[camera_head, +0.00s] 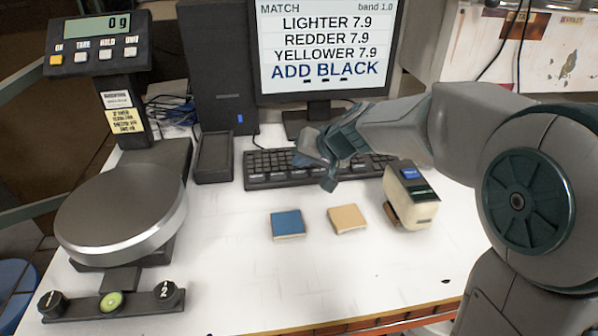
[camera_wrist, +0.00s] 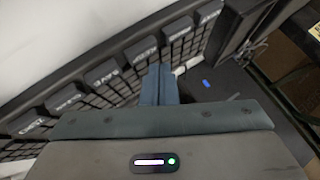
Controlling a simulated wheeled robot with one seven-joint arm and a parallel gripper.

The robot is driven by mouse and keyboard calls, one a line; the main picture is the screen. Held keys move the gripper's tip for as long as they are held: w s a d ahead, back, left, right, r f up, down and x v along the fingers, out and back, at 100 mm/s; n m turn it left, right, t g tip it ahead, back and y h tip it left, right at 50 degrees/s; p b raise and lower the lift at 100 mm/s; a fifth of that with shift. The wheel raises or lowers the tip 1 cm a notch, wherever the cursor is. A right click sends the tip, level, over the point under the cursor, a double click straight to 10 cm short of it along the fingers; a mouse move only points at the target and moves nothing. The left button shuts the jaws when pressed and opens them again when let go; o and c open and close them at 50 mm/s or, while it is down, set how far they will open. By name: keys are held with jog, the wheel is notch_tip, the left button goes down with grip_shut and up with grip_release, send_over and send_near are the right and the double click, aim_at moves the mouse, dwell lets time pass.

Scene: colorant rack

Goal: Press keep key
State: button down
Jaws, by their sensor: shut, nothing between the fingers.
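The black keyboard (camera_head: 268,168) lies on the white table in front of the monitor. In the wrist view its edge row of large labelled keys (camera_wrist: 102,73) runs diagonally from lower left to upper right. The labels are tilted and too small to read surely, so I cannot tell which is the keep key. My gripper (camera_head: 304,158) is shut and empty, over the middle of the keyboard. I cannot tell whether the fingertips touch a key.
The monitor (camera_head: 322,45) reads "ADD BLACK". A scale with a round pan (camera_head: 120,210) stands left, its display (camera_head: 103,27) showing 0 g. A blue tile (camera_head: 287,224), a tan tile (camera_head: 347,219) and a cream handheld device (camera_head: 410,205) lie in front. The front table is mostly clear.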

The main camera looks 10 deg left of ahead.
aim_at(302, 175)
jog(key=shift+f, duration=0.15)
jog(key=shift+f+b, duration=0.3)
jog(key=shift+b, duration=0.45)
jog(key=shift+f+b, duration=0.35)
jog(key=shift+b, duration=0.1)
dwell(0.5)
jog(key=shift+r, duration=0.1)
jog(key=shift+r+p, duration=0.45)
jog(key=shift+r, duration=0.25)
notch_tip(302, 175, up, 5)
jog(key=p, duration=0.3)
dwell(0.4)
dwell(0.6)
